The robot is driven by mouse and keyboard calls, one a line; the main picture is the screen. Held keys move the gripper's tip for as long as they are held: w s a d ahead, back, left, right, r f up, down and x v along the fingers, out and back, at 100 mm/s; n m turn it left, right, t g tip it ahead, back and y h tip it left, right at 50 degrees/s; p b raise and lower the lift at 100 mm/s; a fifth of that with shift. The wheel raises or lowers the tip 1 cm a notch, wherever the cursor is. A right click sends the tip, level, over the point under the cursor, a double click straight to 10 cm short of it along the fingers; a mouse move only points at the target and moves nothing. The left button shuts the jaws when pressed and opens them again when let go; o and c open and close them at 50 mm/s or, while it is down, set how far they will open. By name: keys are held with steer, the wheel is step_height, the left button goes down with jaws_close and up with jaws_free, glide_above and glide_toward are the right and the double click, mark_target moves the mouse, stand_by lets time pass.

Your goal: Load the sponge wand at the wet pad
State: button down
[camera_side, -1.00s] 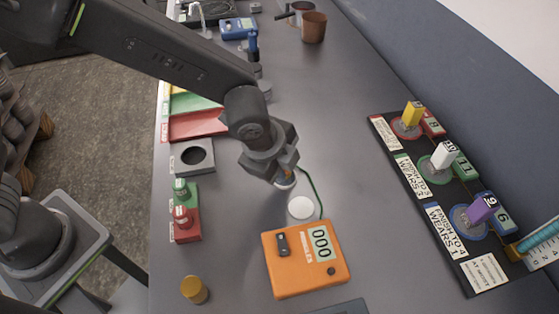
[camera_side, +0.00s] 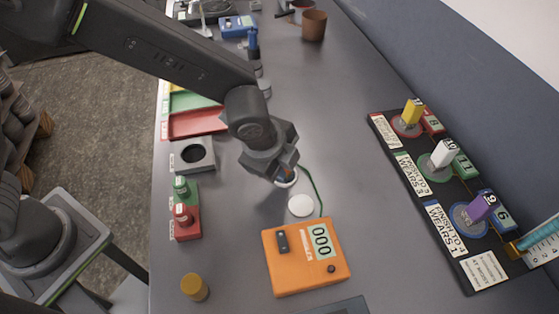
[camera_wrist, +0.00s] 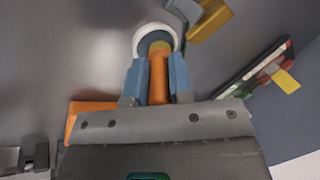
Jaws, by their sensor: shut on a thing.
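My gripper (camera_wrist: 158,82) is shut on the sponge wand (camera_wrist: 158,90), an orange-brown rod held between its two blue fingers. The wand's yellowish far end lines up with a round dark pad with a white rim (camera_wrist: 140,42). I cannot tell whether the end touches it. In the side view my gripper (camera_side: 284,176) points down over the middle of the table, and the wand is mostly hidden. A pale rim shows just under the fingers. A separate white disc (camera_side: 301,206) lies just in front.
An orange meter (camera_side: 306,262) reading 000 stands in front, with a green cable behind it. A dark rack (camera_side: 402,160) with yellow, white and purple blocks is at right. A brown cup (camera_side: 313,25) stands far back.

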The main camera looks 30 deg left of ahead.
stand_by(0.3)
steer(key=shift+r, duration=3.45)
